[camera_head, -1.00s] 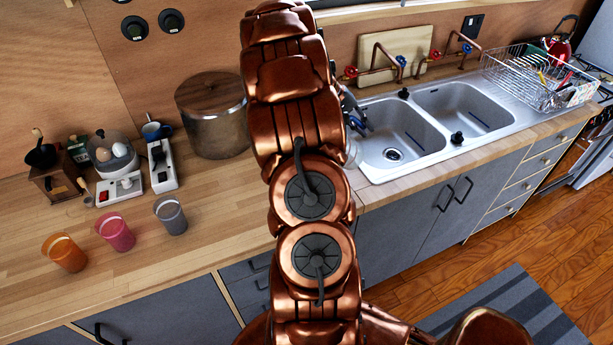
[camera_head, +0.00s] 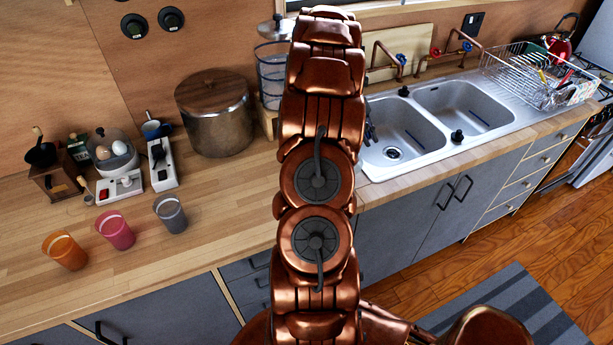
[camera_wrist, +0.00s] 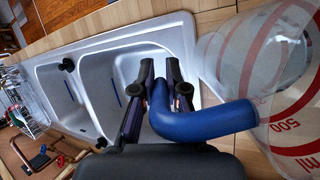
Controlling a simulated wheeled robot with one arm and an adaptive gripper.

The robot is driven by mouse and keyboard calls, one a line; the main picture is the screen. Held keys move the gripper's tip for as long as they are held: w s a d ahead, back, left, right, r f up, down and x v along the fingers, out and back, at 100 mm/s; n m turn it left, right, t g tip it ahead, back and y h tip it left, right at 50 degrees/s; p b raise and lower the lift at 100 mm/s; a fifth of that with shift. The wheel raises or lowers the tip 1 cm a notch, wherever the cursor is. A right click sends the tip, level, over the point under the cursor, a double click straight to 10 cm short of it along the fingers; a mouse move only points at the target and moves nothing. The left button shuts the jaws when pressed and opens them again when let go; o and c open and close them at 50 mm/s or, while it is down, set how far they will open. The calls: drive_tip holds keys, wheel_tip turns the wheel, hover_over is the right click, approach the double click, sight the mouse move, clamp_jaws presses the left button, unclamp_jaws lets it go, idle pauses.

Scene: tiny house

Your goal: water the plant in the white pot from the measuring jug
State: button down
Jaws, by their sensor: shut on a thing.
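In the wrist view my gripper (camera_wrist: 157,85) is shut on the blue handle of the measuring jug (camera_wrist: 236,65). The jug is clear, with red markings and "500 ml" on its wall, and part of it runs out of the picture at the right. It is tilted in that view; how much liquid it holds I cannot tell. The sink lies below and behind my gripper. In the head view my own arm hides the jug and most of my gripper. No plant in a white pot shows in either view.
A double sink (camera_head: 400,135) lies right of my arm, with copper taps behind and a dish rack (camera_head: 540,75) beyond. Left of my arm stand a clear lidded jar (camera_head: 272,75), a large pot (camera_head: 215,120) and several cups.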

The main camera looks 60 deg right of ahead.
drive_tip(key=shift+s+d+f+n+t+y, duration=0.25)
drive_tip(key=shift+d+f+y, duration=0.2)
drive_tip(key=shift+f, duration=0.25)
drive_tip(key=shift+s+d+f+n+t+y, duration=0.1)
drive_tip(key=shift+d+f+t+y, duration=0.25)
drive_tip(key=shift+f+y, duration=0.3)
drive_tip(key=shift+s+d+f+n+t+y, duration=0.2)
drive_tip(key=shift+d+f+t+y, duration=0.15)
drive_tip(key=shift+f, duration=0.45)
drive_tip(key=shift+d+f+t+y, duration=0.25)
drive_tip(key=shift+f+t+y, duration=0.1)
drive_tip(key=shift+f+y, duration=0.25)
drive_tip(key=shift+s+y, duration=0.1)
drive_tip(key=shift+y, duration=0.15)
drive_tip(key=shift+n, duration=0.25)
